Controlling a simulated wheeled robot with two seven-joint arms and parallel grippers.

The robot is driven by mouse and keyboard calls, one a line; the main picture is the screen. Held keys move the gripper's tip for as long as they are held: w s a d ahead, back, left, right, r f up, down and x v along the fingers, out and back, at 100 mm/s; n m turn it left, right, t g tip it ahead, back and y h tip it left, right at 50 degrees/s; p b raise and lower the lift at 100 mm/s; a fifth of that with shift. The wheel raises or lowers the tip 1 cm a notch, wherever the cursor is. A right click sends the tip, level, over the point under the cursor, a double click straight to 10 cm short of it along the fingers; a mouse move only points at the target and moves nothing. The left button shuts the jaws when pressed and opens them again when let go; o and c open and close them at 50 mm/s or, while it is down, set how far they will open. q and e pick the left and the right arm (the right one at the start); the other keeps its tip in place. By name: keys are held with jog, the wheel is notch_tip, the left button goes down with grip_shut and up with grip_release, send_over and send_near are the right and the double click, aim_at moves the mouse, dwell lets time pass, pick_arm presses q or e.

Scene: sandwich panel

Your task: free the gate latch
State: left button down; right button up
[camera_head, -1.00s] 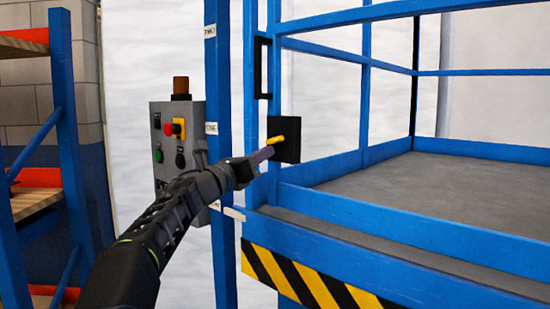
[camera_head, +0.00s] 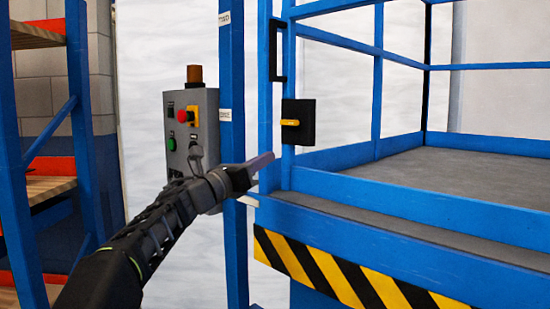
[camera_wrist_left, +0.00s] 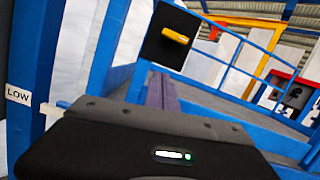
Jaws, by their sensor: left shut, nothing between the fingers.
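The gate latch is a yellow handle (camera_head: 290,122) on a black plate (camera_head: 303,113) on the blue gate (camera_head: 289,60). The handle lies roughly level in the head view. The handle (camera_wrist_left: 176,36) and its plate (camera_wrist_left: 158,48) also show at the top of the left wrist view. My left gripper (camera_head: 262,161) is shut and empty, below and left of the plate and apart from the handle. Its fingers (camera_wrist_left: 162,92) point up toward the plate in the wrist view. My right gripper is not in view.
A grey control box (camera_head: 190,135) with red, green and black controls is left of the blue post (camera_head: 232,80). A black pull handle (camera_head: 275,50) is above the latch. A striped yellow-black edge (camera_head: 340,280) runs below the platform floor (camera_head: 450,175). Blue shelving (camera_head: 85,130) stands at left.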

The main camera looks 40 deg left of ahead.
pick_arm(q)
jog(key=v, duration=0.4)
jog(key=shift+f, duration=0.1)
dwell(0.5)
